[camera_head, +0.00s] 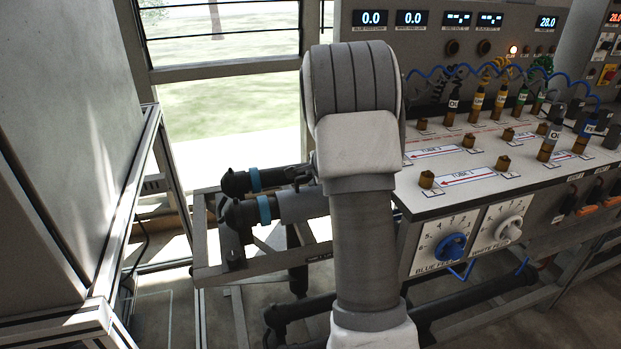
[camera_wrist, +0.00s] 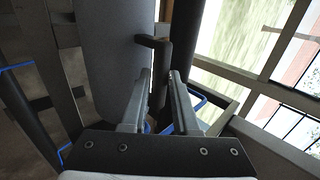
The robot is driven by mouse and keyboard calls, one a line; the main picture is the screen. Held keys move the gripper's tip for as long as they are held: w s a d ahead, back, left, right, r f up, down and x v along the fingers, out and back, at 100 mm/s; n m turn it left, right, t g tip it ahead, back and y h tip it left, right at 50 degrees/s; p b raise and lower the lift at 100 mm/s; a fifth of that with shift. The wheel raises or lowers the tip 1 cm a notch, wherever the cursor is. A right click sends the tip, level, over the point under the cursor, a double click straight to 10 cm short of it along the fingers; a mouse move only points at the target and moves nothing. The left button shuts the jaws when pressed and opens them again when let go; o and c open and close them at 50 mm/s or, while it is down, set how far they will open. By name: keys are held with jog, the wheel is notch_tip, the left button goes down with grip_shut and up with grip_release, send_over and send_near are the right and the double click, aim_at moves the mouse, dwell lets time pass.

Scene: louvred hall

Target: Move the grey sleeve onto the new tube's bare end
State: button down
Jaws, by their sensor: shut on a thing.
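The grey sleeve (camera_head: 302,206) is a light grey cylinder around the lower, nearer of two dark tubes, right of its blue band (camera_head: 264,210). In the wrist view the sleeve (camera_wrist: 112,65) is large, with a small brown-grey handle (camera_wrist: 150,41) at its side. My gripper (camera_wrist: 160,75) is shut on this handle; the exact contact is partly hidden between the fingers. The upper, farther dark tube (camera_head: 272,178) also has a blue band (camera_head: 254,180). I cannot tell which tube is the new one. My arm hides the right ends of both in the head view.
A metal frame (camera_head: 205,275) stands below the tubes. A grey cabinet (camera_head: 75,130) is at left. Behind is a window (camera_head: 225,100). In the wrist view a dark tube (camera_wrist: 184,38) runs close beside the sleeve.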

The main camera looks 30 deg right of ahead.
notch_tip(320, 180, up, 10)
jog(key=p, duration=0.8)
jog(key=shift+r, duration=0.15)
